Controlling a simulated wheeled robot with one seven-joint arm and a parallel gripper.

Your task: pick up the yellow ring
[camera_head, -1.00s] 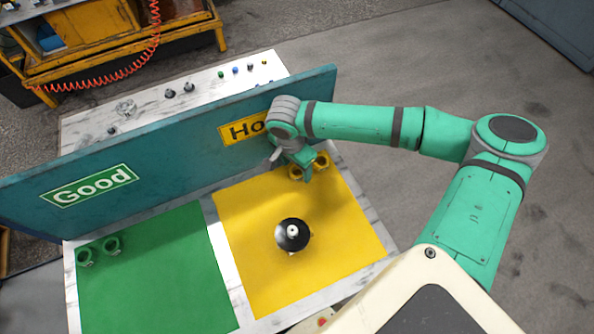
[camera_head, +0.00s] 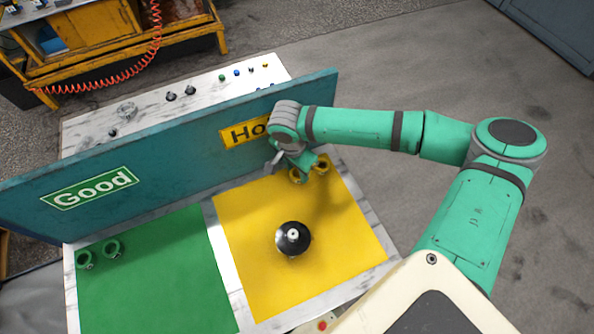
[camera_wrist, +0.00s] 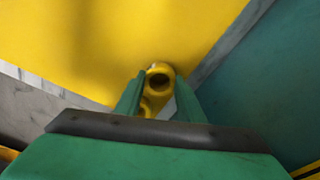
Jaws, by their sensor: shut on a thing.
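Two yellow rings sit at the far end of the yellow mat (camera_head: 340,225), near the upright board. My gripper (camera_head: 301,168) is down at the nearer-left yellow ring (camera_head: 297,177) and partly covers it. The other yellow ring (camera_head: 322,167) is just to its right. In the wrist view my gripper (camera_wrist: 158,88) has its green fingers on both sides of a yellow ring (camera_wrist: 158,69), shut on it. More yellow (camera_wrist: 152,105) shows below that ring between the fingers. Whether the ring is clear of the mat I cannot tell.
A teal board (camera_head: 170,165) with "Good" and a partly hidden yellow sign stands close behind my gripper. A black disc-shaped part with a light top (camera_head: 293,239) stands on the yellow mat. Two green rings (camera_head: 98,254) sit on the green mat (camera_head: 160,285). The mat's front is free.

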